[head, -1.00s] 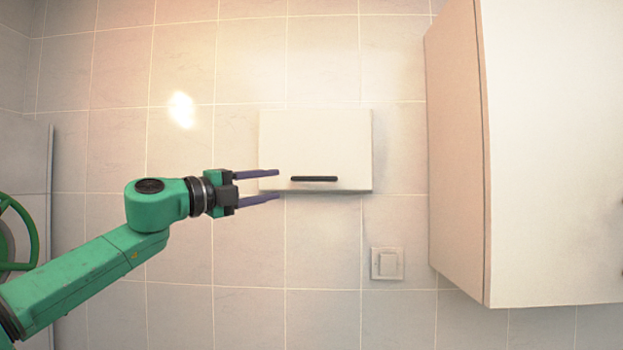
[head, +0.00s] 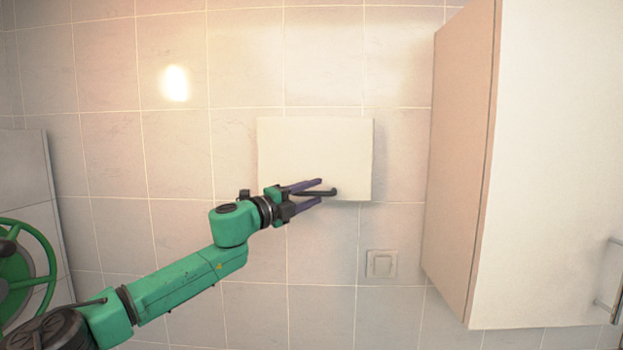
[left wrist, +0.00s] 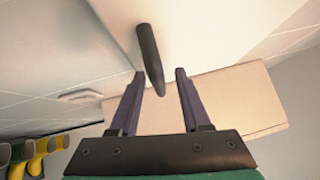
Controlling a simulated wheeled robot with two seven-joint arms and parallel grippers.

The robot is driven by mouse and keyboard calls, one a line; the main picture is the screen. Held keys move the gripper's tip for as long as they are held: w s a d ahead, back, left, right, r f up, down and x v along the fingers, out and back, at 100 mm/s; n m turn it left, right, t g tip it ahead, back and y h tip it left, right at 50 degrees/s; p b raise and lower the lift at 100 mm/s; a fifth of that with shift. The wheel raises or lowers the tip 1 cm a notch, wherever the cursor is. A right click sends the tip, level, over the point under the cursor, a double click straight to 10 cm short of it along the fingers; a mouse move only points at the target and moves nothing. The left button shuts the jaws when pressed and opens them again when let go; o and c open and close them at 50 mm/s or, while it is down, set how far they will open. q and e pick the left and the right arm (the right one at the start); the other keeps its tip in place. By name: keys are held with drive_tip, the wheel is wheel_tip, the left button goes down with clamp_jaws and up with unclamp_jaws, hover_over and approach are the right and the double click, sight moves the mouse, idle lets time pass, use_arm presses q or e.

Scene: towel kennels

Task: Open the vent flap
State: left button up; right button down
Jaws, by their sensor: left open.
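The vent flap (head: 312,148) is a pale cream panel on the tiled wall, and it looks shut. Its dark bar handle (head: 328,192) sits near its lower edge and is partly hidden by my gripper. My left gripper (head: 319,190) is open at the handle, its two purple fingers above and below it in the head view. In the left wrist view the handle (left wrist: 149,58) reaches down between the open fingertips (left wrist: 160,73), with a gap visible to each side. I cannot tell whether either finger touches it. My right gripper is not in view.
A large cabinet (head: 545,170) stands out from the wall at the right. A light switch (head: 381,263) is on the wall below and right of the flap. A green wheel (head: 48,262) is at the lower left. The wall between is clear.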

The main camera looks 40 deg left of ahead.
use_arm(q)
drive_tip(key=shift+f, duration=0.1)
clamp_jaws()
idle(1.3)
